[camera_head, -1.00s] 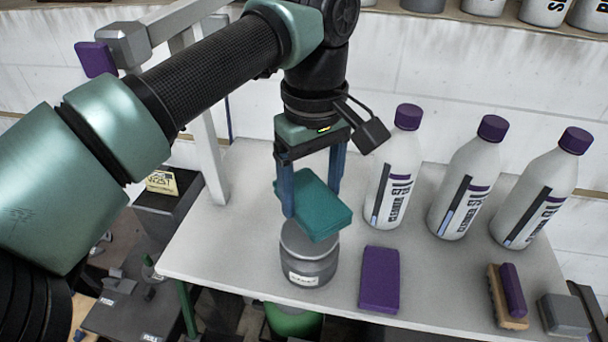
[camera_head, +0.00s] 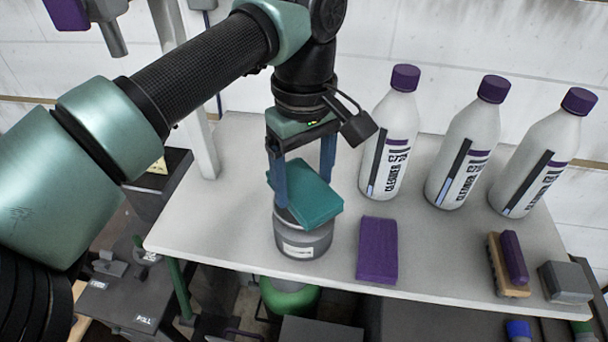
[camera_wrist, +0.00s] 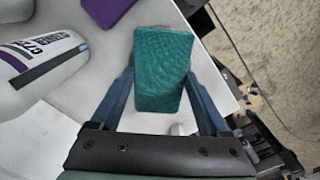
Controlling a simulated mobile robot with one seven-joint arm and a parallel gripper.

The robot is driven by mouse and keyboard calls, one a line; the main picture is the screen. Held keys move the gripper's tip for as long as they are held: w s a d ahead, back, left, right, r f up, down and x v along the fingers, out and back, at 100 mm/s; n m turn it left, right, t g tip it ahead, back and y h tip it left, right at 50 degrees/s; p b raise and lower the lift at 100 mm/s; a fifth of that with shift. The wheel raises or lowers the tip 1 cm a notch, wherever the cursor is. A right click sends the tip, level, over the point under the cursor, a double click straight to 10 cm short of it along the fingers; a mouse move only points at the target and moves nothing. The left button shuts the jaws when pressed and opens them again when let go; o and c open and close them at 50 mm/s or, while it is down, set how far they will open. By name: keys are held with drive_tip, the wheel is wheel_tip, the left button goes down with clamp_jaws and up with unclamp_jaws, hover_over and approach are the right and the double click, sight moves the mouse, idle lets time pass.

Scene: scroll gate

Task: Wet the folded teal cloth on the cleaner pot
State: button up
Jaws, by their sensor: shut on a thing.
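The folded teal cloth (camera_head: 306,193) is between the two blue fingers of my gripper (camera_head: 302,190), which is shut on it. In the head view it is tilted and lies over the top of the grey cleaner pot (camera_head: 304,240). It hides much of the pot's top, and I cannot tell how firmly the two touch. In the wrist view the cloth (camera_wrist: 162,70) fills the space between the fingers (camera_wrist: 160,100) and hides most of the pot.
A purple block (camera_head: 377,250) lies right of the pot. Three white cleaner bottles (camera_head: 392,145) with purple caps stand behind it. A brush (camera_head: 508,264) and a grey block (camera_head: 565,282) are at the right of the white table (camera_head: 440,270). The table's front edge is close to the pot.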

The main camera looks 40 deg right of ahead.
sight(305, 187)
drive_tip(key=shift+f+b, duration=0.9)
drive_tip(key=shift+f, duration=0.2)
idle(1.1)
drive_tip(key=shift+r, duration=0.1)
idle(0.6)
drive_tip(key=shift+r+p, duration=2.3)
drive_tip(key=shift+r, duration=1.2)
drive_tip(key=shift+f, duration=0.15)
